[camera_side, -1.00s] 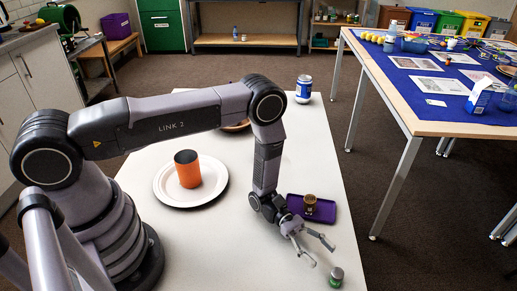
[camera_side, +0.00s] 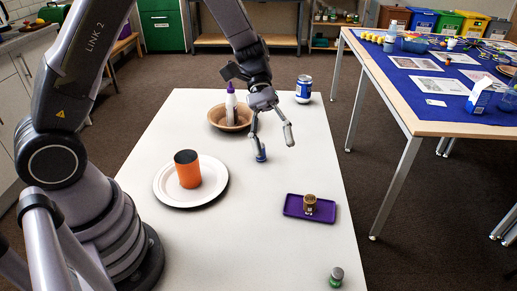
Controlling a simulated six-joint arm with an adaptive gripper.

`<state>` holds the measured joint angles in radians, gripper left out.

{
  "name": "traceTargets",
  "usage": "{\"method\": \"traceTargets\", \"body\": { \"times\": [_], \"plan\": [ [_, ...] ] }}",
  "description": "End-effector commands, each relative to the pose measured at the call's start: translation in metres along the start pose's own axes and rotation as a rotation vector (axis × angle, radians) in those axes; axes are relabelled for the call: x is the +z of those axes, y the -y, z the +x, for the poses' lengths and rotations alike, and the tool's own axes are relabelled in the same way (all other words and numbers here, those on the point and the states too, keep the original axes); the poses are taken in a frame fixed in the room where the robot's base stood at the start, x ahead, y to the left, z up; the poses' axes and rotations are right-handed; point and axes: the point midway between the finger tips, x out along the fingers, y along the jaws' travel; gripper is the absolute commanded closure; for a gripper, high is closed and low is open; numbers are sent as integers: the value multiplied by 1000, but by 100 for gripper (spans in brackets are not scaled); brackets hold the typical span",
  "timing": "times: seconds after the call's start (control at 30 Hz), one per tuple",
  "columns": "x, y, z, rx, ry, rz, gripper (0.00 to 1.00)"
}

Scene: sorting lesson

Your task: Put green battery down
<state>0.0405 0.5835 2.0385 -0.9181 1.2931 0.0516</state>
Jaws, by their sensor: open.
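The green battery (camera_side: 336,278) stands upright on the white table near its front right corner, apart from everything else. My gripper (camera_side: 273,144) is open and empty over the middle of the table, well behind the green battery. A small blue battery-like item (camera_side: 262,156) stands on the table right by the gripper's left finger. I cannot tell whether they touch. A brown-topped battery-like item (camera_side: 309,205) stands on the purple tray (camera_side: 292,209), between the gripper and the green battery.
A white plate (camera_side: 162,187) bears an orange cup with a dark top (camera_side: 188,175) on the left. Behind the gripper are a brown bowl (camera_side: 215,118) with a purple-tipped white bottle (camera_side: 231,103) and a blue-and-white can (camera_side: 304,88). The table's front middle is bare.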

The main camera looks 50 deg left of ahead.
Motion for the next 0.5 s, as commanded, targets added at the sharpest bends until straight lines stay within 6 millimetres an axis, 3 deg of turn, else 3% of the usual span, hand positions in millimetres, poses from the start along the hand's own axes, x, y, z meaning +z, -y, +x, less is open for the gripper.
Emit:
{"method": "traceTargets", "body": {
  "times": [0.03,0.2,0.5],
  "plan": [
    [22,4,-15,-45,-74,68,48],
    [80,35,-54,-214,-333,267,48],
    [153,104,-107,-477,-853,558,48]
  ]
}}
